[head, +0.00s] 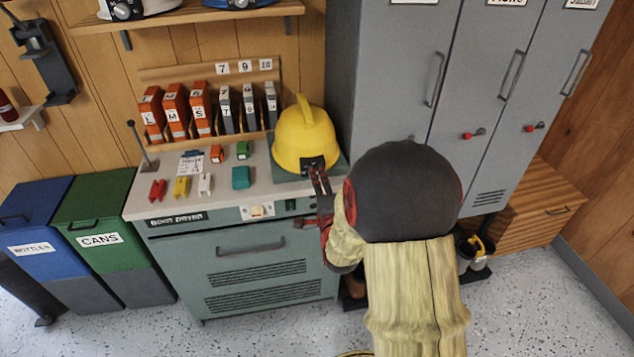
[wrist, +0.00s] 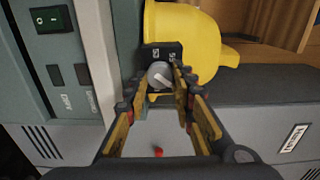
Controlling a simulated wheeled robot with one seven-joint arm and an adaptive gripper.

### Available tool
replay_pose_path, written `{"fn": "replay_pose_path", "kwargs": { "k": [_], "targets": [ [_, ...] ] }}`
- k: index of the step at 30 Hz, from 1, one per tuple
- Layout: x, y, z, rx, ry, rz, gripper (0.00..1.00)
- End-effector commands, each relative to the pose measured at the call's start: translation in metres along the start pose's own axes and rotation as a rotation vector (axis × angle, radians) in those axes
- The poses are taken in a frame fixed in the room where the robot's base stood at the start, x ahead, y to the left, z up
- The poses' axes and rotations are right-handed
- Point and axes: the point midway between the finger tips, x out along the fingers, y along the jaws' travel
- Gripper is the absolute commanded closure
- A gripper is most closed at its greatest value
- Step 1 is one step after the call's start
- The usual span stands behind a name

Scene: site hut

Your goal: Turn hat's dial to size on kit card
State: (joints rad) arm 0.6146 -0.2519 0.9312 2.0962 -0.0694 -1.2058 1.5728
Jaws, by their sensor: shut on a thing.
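The yellow hat (head: 303,138) sits on a grey-green pad at the right end of the boot dryer's top. Its black dial plate (wrist: 162,50) faces me, with small pale numerals that I cannot read surely. The round grey dial (wrist: 159,74) sits on this plate with a pale pointer mark, whose exact setting is unclear. My gripper (wrist: 164,77) is shut on the dial, a finger on each side. In the head view my gripper (head: 319,182) reaches the hat's front and hides the dial. The kit card (head: 191,162) lies on the dryer top; its writing is too small to read.
Orange and grey binders (head: 175,112) stand behind. Grey lockers (head: 400,75) rise close on the right. Blue and green bins (head: 98,238) stand left.

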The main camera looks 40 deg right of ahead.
Motion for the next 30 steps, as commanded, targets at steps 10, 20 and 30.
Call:
{"fn": "replay_pose_path", "kwargs": {
  "k": [10,20,30],
  "targets": [
    [-0.0002,0.0027,-0.0001,0.327,0.001,0.0,1.0],
    [-0.0003,0.0034,0.0004,0.64,0.002,0.002,1.0],
    [-0.0005,0.0044,0.0011,0.911,0.002,0.003,1.0]
  ]
}}
